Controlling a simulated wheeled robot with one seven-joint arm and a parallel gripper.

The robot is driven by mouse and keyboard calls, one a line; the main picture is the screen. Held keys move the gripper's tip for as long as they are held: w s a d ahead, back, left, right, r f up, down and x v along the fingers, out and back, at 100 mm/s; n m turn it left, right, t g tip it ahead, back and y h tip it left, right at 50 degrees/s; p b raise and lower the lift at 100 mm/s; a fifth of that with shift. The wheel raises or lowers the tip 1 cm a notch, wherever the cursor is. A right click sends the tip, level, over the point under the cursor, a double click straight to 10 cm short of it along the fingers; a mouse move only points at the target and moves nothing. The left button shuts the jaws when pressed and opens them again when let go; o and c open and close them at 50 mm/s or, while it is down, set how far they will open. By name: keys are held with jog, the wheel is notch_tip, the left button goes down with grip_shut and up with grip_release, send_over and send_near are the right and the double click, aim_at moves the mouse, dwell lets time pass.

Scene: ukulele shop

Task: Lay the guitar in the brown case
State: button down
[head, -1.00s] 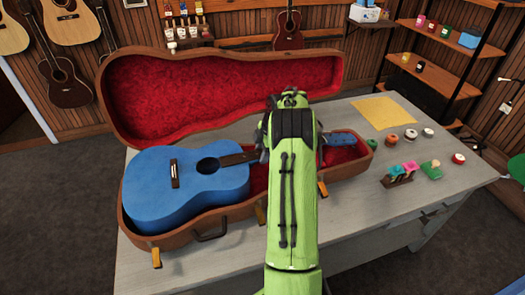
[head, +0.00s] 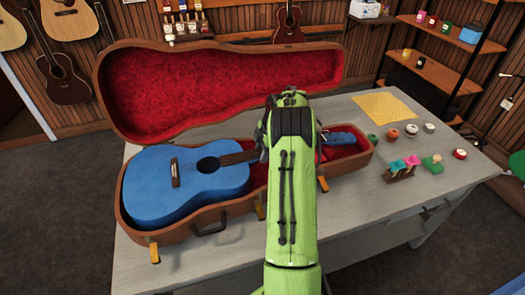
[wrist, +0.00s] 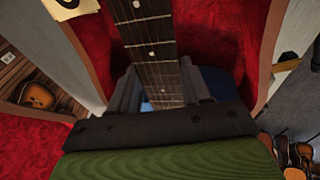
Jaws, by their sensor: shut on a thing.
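The blue guitar (head: 190,183) lies face up inside the lower half of the open brown case (head: 180,232), its body in the wide left end. Its neck runs right under my arm, and its blue headstock (head: 342,137) shows in the narrow right end. The case has a red lining. My green arm covers the middle of the neck and hides most of my gripper in the head view. In the wrist view my gripper (wrist: 158,92) is shut on the guitar's neck (wrist: 150,45), with a finger on each side, and red lining shows around it.
The case's lid (head: 218,90) stands open at the back. The grey table (head: 370,215) holds a yellow sheet (head: 383,106), several small round jars and a small rack (head: 402,168) on the right. Shelves (head: 440,70) stand behind. The table's front right is clear.

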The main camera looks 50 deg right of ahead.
jog(key=c, duration=0.8)
grip_release()
jog(key=shift+r, duration=0.1)
jog(key=o, duration=0.4)
jog(key=shift+c, duration=0.2)
jog(key=shift+s, duration=0.1)
jog(key=p+v, duration=0.3)
jog(key=v, duration=1.2)
jog(key=shift+r, duration=0.3)
